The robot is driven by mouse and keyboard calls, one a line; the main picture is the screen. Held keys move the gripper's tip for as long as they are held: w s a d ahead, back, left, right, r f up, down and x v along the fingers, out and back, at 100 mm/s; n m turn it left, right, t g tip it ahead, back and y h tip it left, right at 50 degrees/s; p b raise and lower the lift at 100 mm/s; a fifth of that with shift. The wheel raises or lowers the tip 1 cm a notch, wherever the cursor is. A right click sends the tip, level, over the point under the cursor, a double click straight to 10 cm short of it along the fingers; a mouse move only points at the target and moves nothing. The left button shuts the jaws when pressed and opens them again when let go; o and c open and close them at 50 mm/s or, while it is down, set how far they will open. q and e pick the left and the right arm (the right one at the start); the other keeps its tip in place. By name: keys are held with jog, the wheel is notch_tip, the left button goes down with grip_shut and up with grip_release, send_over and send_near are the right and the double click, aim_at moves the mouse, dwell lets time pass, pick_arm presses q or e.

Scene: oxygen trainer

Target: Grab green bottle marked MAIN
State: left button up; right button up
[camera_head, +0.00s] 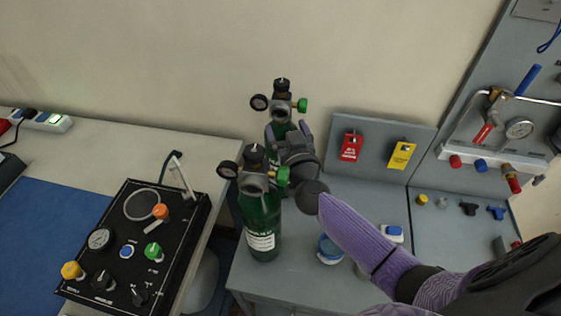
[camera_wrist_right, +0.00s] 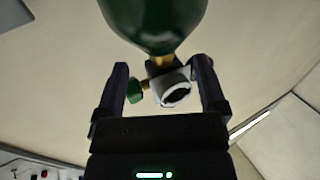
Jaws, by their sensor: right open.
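Two green bottles with regulators stand on the grey bench. The front green bottle (camera_head: 262,222) is upright and has a white label whose print I cannot read. The rear green bottle (camera_head: 277,130) is mostly hidden by my right gripper and the front bottle's regulator, so I cannot tell which is marked MAIN. My right gripper (camera_head: 290,130) is open at the rear bottle's upper part. In the right wrist view, a green bottle (camera_wrist_right: 155,20) lies beyond the open right gripper (camera_wrist_right: 162,72), with its valve and regulator (camera_wrist_right: 170,87) between the fingers. My left gripper is not in view.
A black control panel (camera_head: 118,262) sits on the white table at left. Red (camera_head: 351,147) and yellow (camera_head: 402,154) tags hang on the grey back panel. A blue-and-white jar (camera_head: 329,250) stands right of the front bottle, below my right arm. Small fittings lie at right.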

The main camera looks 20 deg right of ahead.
aim_at(283, 123)
jog(key=w+b, duration=0.1)
jog(key=w, duration=0.2)
jog(key=shift+w+d, duration=0.15)
jog(key=shift+d, duration=0.05)
jog(key=shift+c, duration=0.4)
grip_shut()
jog(key=shift+s+a+f, duration=0.1)
jog(key=shift+s+f, duration=0.1)
jog(key=shift+f, duration=0.05)
dwell(0.4)
jog(key=shift+r, duration=0.15)
